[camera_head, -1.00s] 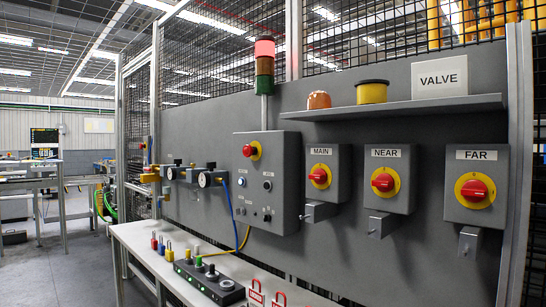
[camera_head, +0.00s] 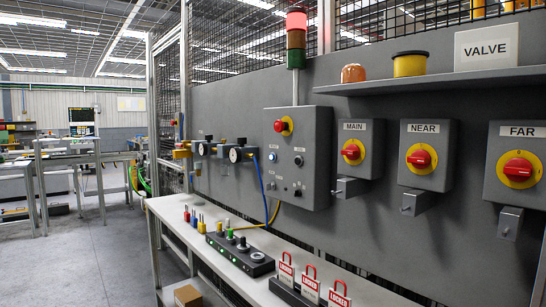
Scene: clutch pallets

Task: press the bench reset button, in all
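A grey control box (camera_head: 297,158) is mounted on the panel above the bench. It carries a red mushroom button (camera_head: 283,126) on a yellow ring, a lit bluish-white button (camera_head: 272,157), another small round button (camera_head: 298,160) and small black switches lower down. Its small labels are too small to read, so I cannot tell which one is the reset button. A black block (camera_head: 240,256) with several round knobs, some green, lies on the white bench (camera_head: 170,210). Neither of my grippers is in view.
Isolator boxes marked MAIN (camera_head: 353,151), NEAR (camera_head: 420,159) and FAR (camera_head: 518,168) have red handles. A signal tower (camera_head: 296,38) glows red on top. Regulators with gauges (camera_head: 236,155), padlocks (camera_head: 194,218) and red lockout tags (camera_head: 310,284) are nearby. Open floor (camera_head: 90,260) lies left.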

